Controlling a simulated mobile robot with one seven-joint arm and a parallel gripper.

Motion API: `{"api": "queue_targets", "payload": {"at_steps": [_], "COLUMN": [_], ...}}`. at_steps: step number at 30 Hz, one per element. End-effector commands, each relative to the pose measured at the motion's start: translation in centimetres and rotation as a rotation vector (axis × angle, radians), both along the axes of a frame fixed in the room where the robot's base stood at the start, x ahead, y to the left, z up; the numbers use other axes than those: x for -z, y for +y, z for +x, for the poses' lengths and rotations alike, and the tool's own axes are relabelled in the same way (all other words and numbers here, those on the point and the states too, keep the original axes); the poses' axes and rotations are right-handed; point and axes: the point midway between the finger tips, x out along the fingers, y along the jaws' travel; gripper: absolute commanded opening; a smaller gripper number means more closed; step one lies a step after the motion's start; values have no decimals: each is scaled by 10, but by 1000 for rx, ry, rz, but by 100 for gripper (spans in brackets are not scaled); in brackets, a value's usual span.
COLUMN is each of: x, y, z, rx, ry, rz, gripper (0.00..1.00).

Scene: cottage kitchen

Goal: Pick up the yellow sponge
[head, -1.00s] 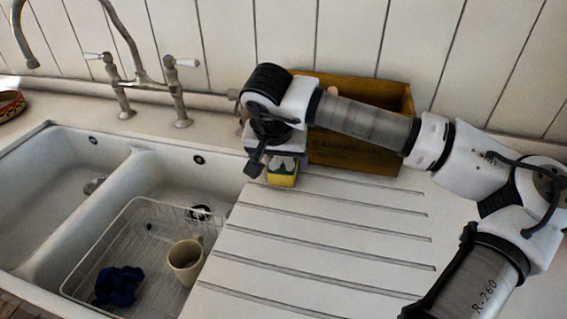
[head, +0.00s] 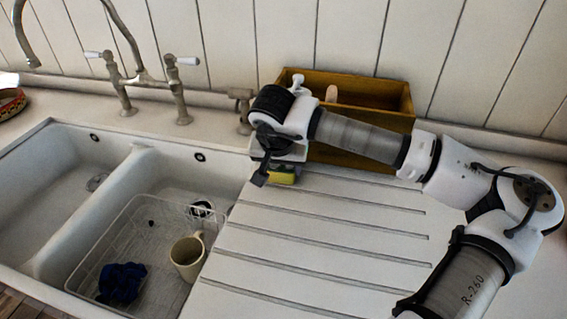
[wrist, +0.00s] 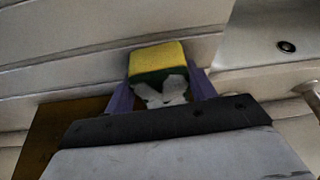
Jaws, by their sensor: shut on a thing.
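The yellow sponge (head: 284,179) has a green scouring side and is at the back left of the white drainboard (head: 330,230), beside the sink. In the wrist view the sponge (wrist: 156,55) sits between the two purple fingers, yellow face showing. My gripper (wrist: 161,84) is shut on it. In the head view my gripper (head: 274,175) points down at the back of the drainboard and hides part of the sponge. I cannot tell whether the sponge touches the board.
A wooden box (head: 385,90) stands right behind my wrist, against the panelled wall. The double sink (head: 140,165) is at left, with a wire rack (head: 75,275), a cream mug (head: 187,258) and a blue cloth (head: 121,283). The tap (head: 180,95) stands behind it. The front drainboard is clear.

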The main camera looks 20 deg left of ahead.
Motion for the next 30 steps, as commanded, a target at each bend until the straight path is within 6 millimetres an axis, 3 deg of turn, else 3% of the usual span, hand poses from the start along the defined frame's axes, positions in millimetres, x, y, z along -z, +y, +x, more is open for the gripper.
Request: {"api": "queue_targets", "payload": {"at_steps": [12,24,30], "x": [-6,-72,-67], "y": [0,0,0], "z": [-4,-4,-51], "rx": [0,1,-3], "ry": [-2,-3,-3], "rz": [-1,0,-2], "gripper": [34,34,34]}}
